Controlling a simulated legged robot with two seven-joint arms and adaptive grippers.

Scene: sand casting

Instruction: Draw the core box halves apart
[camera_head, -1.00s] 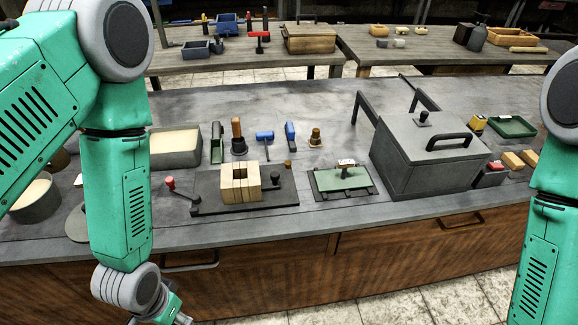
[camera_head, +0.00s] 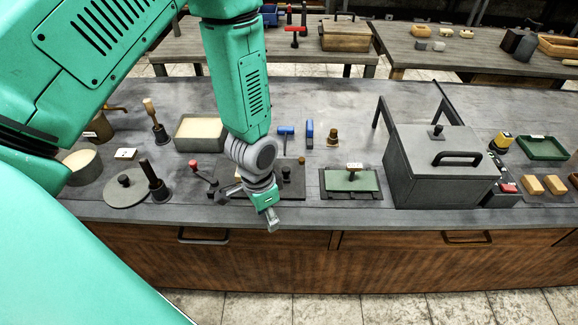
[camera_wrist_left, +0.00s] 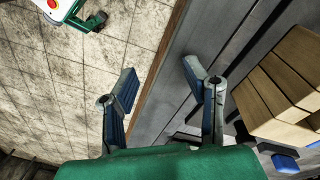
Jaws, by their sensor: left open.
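The wooden core box (camera_wrist_left: 285,85) shows at the right of the left wrist view as light wooden blocks with dark seams. In the head view my left arm hides nearly all of it on its dark base plate (camera_head: 291,186). My left gripper (camera_head: 271,221) hangs downward in front of the plate, near the bench's front edge. In the left wrist view its two blue-grey fingers (camera_wrist_left: 160,80) are spread with nothing between them, and the core box is beside them, apart. My right gripper is not in view.
A red-knobbed lever (camera_head: 194,163) stands left of the plate. A green pattern plate (camera_head: 352,181) lies to its right, then a large grey box (camera_head: 436,165) with a handled lid. Behind are a blue hammer (camera_head: 286,132) and a sand tray (camera_head: 201,133).

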